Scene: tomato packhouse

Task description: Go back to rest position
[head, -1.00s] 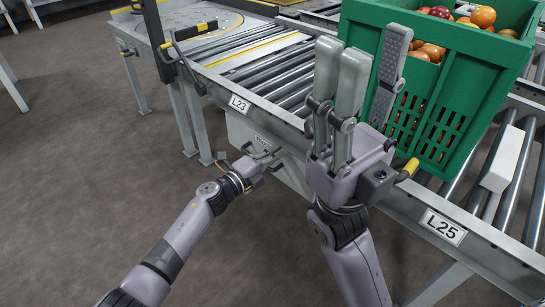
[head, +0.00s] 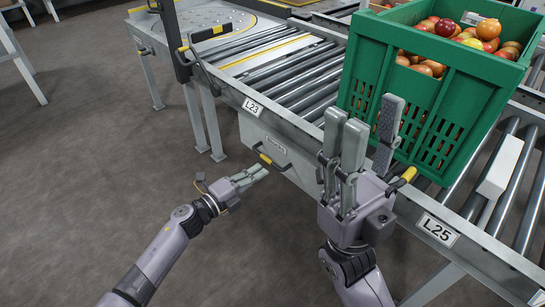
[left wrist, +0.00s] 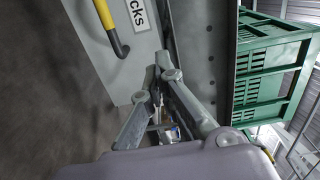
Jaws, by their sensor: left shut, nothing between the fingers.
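My left gripper (head: 258,174) is shut and empty in the head view, over the floor just in front of the grey cabinet (head: 290,165). It is apart from the cabinet's yellow and black handle (head: 270,160). The left wrist view shows its fingers (left wrist: 158,85) close in front of the camera, with the handle (left wrist: 106,22) at upper left. My right gripper (head: 365,125) points upward in front of the green crate. Its single finger stands apart from the other two, and nothing shows between them.
The green crate (head: 425,125), holding several tomatoes, stands on the roller conveyor (head: 298,95) behind my right gripper. The conveyor's edge bears labels L23 (head: 252,107) and L25 (head: 437,229). A white block (head: 502,168) lies on the rollers at right. Floor (head: 80,180) at left is clear.

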